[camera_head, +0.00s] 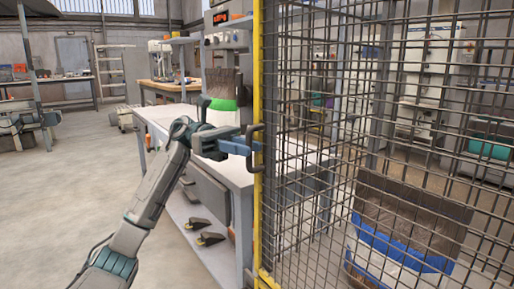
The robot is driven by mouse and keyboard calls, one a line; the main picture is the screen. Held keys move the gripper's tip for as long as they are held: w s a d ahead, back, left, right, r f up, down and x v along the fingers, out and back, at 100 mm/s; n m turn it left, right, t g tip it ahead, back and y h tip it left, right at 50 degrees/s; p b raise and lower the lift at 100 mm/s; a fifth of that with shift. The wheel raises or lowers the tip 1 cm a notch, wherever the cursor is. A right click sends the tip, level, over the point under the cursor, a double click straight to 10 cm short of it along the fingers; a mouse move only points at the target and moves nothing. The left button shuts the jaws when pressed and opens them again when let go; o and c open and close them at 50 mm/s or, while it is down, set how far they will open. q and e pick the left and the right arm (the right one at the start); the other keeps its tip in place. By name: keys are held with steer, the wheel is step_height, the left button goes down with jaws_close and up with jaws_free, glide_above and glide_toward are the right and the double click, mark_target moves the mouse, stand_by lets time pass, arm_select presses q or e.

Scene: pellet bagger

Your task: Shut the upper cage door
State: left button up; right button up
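The cage door (259,75) has a yellow edge post that stands upright in the middle of the camera_head view, with dark wire mesh (320,130) to its right. A dark bracket-shaped handle (259,131) sits on the yellow post. My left gripper (249,148), with blue fingers, reaches in from the left and its fingertips are at the handle. The fingers overlap the handle bar, and I cannot tell whether they are closed on it or only around it. The door's hinge and latch are not clear. My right gripper is not in view.
A white-topped bench (165,122) with a lower shelf (195,222) stands behind the gripper. A brown, green and white bag (224,92) stands on it. A brown, blue and white bag (412,222) shows behind the mesh. The floor at left (50,205) is clear.

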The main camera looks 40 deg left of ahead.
arm_select(q)
steer(key=a+p, duration=0.1)
steer(key=a, duration=0.6)
steer(key=shift+f, duration=0.1)
